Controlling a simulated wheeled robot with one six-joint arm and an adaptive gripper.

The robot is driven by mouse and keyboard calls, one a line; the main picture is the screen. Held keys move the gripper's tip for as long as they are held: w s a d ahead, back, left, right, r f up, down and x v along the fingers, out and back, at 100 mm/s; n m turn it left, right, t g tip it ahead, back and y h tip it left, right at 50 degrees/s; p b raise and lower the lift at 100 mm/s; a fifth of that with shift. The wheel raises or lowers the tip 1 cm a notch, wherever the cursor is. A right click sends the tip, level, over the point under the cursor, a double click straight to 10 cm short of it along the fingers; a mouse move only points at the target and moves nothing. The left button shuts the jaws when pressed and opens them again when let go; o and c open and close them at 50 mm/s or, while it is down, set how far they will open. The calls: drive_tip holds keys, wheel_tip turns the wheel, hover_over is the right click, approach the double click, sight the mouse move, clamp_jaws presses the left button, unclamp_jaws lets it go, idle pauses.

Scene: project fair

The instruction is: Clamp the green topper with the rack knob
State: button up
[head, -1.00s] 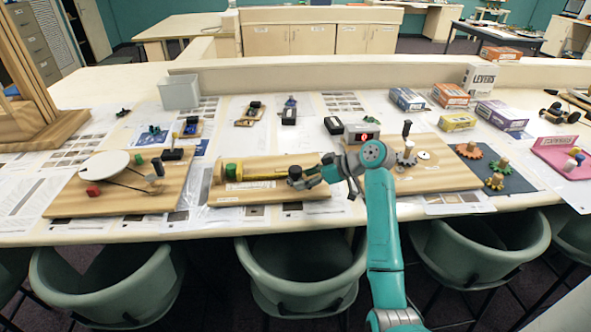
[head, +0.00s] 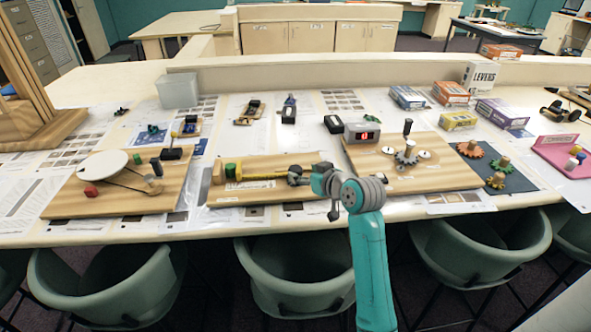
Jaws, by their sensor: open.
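The green topper (head: 231,170) sits at the left part of a wooden rack board (head: 258,195), next to an upright wooden end piece (head: 218,173). A yellow rack bar (head: 260,176) runs right from it. The dark rack knob (head: 294,171) is at the bar's right end, a gap away from the topper. My gripper (head: 302,178) is open at the knob's right side, reaching in from the right. The fingers are small and dark here, partly hidden by my wrist; I cannot tell whether they touch the knob.
A board with a white disc (head: 104,163) stands to the left. A gear board (head: 440,178) with a counter box (head: 362,133) is to the right, beside my arm. Chairs (head: 295,275) line the table's front edge.

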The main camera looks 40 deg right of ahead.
sight(298, 170)
drive_tip(key=x, duration=0.5)
drive_tip(key=shift+w+f, duration=0.15)
drive_tip(key=shift+w, duration=0.15)
drive_tip(key=c, duration=1.2)
